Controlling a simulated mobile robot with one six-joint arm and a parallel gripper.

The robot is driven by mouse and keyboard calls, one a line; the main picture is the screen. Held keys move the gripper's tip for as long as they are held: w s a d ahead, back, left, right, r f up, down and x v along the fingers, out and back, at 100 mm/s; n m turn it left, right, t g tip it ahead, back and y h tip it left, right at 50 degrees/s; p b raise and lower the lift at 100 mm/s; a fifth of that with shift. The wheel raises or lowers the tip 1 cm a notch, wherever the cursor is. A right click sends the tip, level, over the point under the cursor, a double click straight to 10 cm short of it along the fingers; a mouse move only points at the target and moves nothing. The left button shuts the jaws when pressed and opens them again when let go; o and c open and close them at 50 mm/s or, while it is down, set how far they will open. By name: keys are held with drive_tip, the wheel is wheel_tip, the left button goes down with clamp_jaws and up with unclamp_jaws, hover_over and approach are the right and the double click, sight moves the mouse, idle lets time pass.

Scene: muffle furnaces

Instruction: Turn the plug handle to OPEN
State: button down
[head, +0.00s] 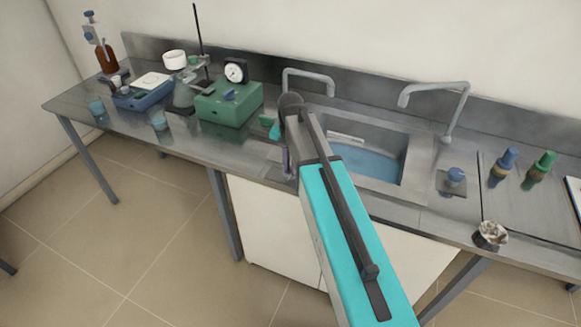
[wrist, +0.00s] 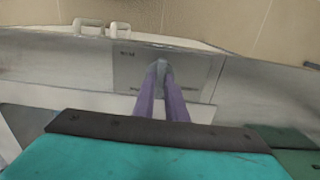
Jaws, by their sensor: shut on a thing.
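My gripper (wrist: 162,75) points down with its two purple fingers close together. A small grey-blue piece, which I take to be the plug handle (wrist: 162,67), shows between the fingertips. It stands over a grey plate (wrist: 200,70) on the counter. Small dark marks are on the plate, too small to read. In the head view my gripper (head: 287,162) is at the left end of the sink, and my arm and wrist hide the handle there. The handle's angle cannot be told.
The sink (head: 345,130) with bluish water lies right of my gripper. A green box with a gauge (head: 230,100) stands close on the left. Two faucets rise behind.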

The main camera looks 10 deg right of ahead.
sight(290, 170)
drive_tip(key=shift+r, duration=0.1)
drive_tip(key=c, duration=1.8)
unclamp_jaws()
wheel_tip(290, 170, up, 14)
drive_tip(key=b, duration=0.3)
drive_tip(key=shift+f, duration=0.2)
